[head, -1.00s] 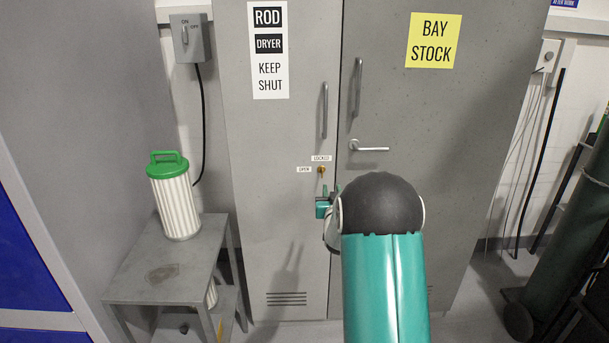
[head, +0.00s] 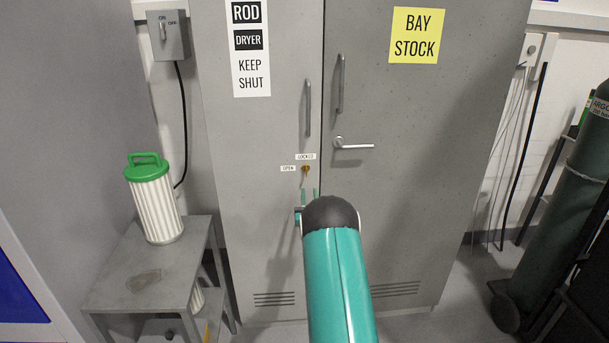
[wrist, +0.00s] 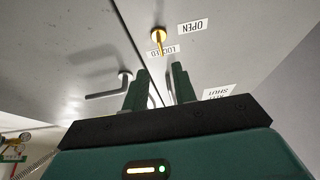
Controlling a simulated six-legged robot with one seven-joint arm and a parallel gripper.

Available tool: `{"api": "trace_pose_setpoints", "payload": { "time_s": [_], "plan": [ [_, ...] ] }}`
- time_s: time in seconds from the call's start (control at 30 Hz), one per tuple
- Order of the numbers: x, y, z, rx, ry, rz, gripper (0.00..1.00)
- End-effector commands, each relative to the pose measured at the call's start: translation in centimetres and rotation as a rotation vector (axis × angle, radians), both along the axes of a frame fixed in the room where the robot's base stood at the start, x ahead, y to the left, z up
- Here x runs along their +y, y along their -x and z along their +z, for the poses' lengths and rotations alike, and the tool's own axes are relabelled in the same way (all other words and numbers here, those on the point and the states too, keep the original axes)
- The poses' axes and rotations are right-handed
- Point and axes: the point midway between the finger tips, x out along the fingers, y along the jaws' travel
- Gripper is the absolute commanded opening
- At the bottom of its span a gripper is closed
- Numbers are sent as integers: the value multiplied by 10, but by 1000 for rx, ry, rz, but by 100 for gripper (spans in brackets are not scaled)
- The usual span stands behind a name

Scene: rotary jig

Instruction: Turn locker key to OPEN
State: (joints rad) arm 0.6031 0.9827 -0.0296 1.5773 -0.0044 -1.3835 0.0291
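The small brass key (head: 306,170) sits in the lock of the left grey locker door. The LOCKED label (head: 305,157) is just above it and the OPEN label (head: 288,168) is to its left. My gripper (head: 310,193) is just below the key, partly hidden behind my arm. In the wrist view, the key (wrist: 158,36) is beyond the fingertips of my gripper (wrist: 160,70), near the line between them. Its bow points toward the LOCKED label (wrist: 163,52); the OPEN label (wrist: 193,26) is off to the side. The two green fingers are apart, with nothing held between them.
A lever handle (head: 354,145) on the right door sticks out close to the key, with pull handles above. A grey side table (head: 105,270) bearing a green-topped filter (head: 155,200) stands at left. A gas cylinder (head: 570,220) stands at right.

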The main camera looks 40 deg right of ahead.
Motion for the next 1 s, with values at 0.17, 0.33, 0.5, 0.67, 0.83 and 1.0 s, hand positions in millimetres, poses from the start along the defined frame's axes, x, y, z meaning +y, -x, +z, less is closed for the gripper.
{"api": "trace_pose_setpoints", "payload": {
  "time_s": [0.17,0.33,0.5,0.67,0.83,1.0],
  "plan": [
    [-19,-29,14,-1,1,1,27],
    [-34,-54,26,-1,0,2,27],
    [-44,-70,33,0,-1,4,27],
    [-47,-77,35,1,-1,4,27],
    [-47,-77,36,1,-1,4,27],
    [-47,-77,36,1,-1,4,8]
  ]
}}
